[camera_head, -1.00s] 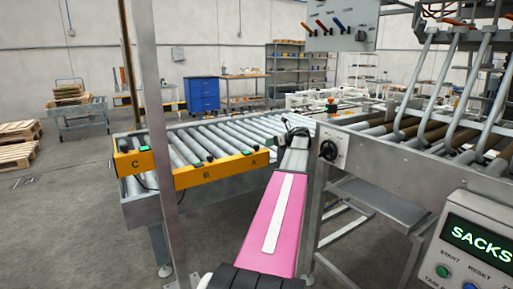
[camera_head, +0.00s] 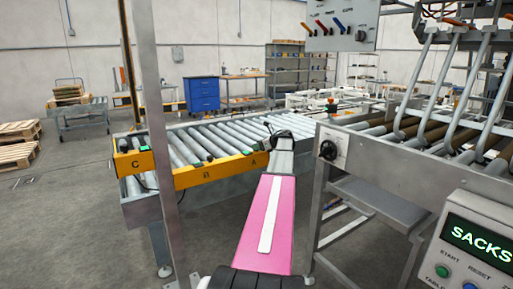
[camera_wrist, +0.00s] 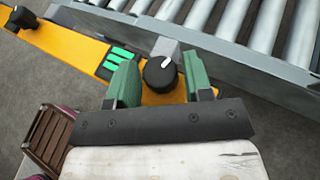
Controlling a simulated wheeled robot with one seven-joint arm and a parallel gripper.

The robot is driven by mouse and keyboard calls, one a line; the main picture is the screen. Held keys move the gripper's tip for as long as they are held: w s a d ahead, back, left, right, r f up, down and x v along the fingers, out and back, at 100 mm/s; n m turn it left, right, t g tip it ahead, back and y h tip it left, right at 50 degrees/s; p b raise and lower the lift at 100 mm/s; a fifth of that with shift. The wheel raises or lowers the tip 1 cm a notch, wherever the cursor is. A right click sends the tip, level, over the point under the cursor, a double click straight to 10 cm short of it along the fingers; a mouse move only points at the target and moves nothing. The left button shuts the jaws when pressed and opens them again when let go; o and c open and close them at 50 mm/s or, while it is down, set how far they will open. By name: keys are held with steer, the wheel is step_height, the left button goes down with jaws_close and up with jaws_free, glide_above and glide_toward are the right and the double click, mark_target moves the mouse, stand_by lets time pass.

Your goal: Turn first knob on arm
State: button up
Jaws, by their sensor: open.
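A yellow control panel (camera_head: 225,167) with letters C, B and A runs along the near edge of the roller conveyor. In the wrist view a round black knob (camera_wrist: 159,74) with a white pointer mark sits on the yellow panel (camera_wrist: 65,42). My gripper (camera_wrist: 160,77) has green fingers, open, one on each side of this knob. I cannot tell whether either finger touches it. In the head view my gripper (camera_head: 276,136) is at the panel's right end, by the letter A. A second black knob (camera_wrist: 20,18) is farther left in the wrist view.
Green buttons (camera_wrist: 118,58) lie just left of the left finger. Grey rollers (camera_head: 225,133) are behind the panel. A machine frame with a black handwheel (camera_head: 328,150) stands close on the right. A SACKS control box (camera_head: 478,245) is at lower right. A metal post (camera_head: 155,130) stands left.

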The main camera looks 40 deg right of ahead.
steer(key=shift+w+a+f, duration=0.2)
steer(key=shift+w+a, duration=0.05)
steer(key=shift+w, duration=0.2)
steer(key=c, duration=0.6)
steer(key=shift+c, duration=0.2)
steer(key=shift+s+a, duration=0.1)
steer(key=shift+m+t+h, duration=0.4)
steer(key=shift+m+h, duration=0.7)
steer(key=shift+h, duration=0.1)
steer(key=shift+m+t+h, duration=0.4)
steer(key=shift+m+h, duration=1.4)
steer(key=shift+h, duration=0.3)
